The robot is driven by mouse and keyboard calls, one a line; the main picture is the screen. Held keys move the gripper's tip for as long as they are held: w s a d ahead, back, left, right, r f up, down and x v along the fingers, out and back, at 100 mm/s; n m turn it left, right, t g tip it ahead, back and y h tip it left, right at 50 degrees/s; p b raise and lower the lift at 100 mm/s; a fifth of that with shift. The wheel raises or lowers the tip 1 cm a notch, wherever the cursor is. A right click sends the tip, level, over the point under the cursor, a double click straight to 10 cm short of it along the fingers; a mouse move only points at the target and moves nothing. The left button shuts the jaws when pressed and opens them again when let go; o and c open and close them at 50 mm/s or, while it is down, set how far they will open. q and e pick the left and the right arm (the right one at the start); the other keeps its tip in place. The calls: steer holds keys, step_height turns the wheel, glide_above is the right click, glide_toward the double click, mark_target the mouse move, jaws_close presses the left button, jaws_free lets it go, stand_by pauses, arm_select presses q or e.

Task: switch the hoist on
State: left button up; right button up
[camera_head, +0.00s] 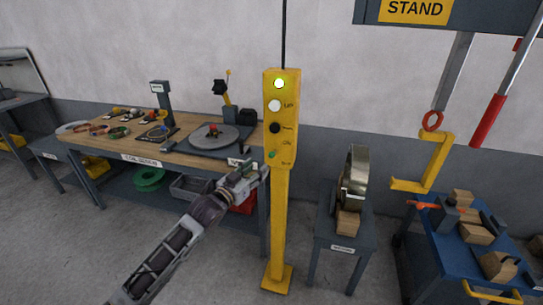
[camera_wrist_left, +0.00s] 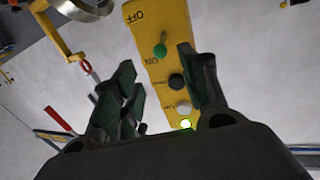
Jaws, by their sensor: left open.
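A yellow control post (camera_head: 281,215) stands in the middle of the head view. Its box has a lit green lamp (camera_head: 279,84) on top, then a white button (camera_head: 274,105), a black button (camera_head: 274,128) and a green switch (camera_head: 272,155). The green switch also shows in the left wrist view (camera_wrist_left: 160,50), between the OFF and ON labels; its tilt is unclear. My left gripper (camera_head: 257,173) is open and empty, just below and left of the switch. In the left wrist view, its fingers (camera_wrist_left: 155,78) are spread before the box, apart from the switch. My right gripper is out of view.
A workbench (camera_head: 150,158) with a turntable (camera_head: 213,137) stands behind my left arm. Right of the post, a small table (camera_head: 345,238) holds a metal coil (camera_head: 355,180). A yellow C-hook (camera_head: 435,160) hangs above a blue cart (camera_head: 450,250) at the right.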

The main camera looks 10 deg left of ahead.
mark_target(270, 157)
arm_select(q)
steer(key=shift+x, duration=2)
steer(key=shift+p+x, duration=0.5)
steer(key=shift+x, duration=2.95)
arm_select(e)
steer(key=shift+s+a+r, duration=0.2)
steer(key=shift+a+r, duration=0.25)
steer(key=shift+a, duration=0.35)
arm_select(q)
steer(key=c, duration=1)
jaws_close()
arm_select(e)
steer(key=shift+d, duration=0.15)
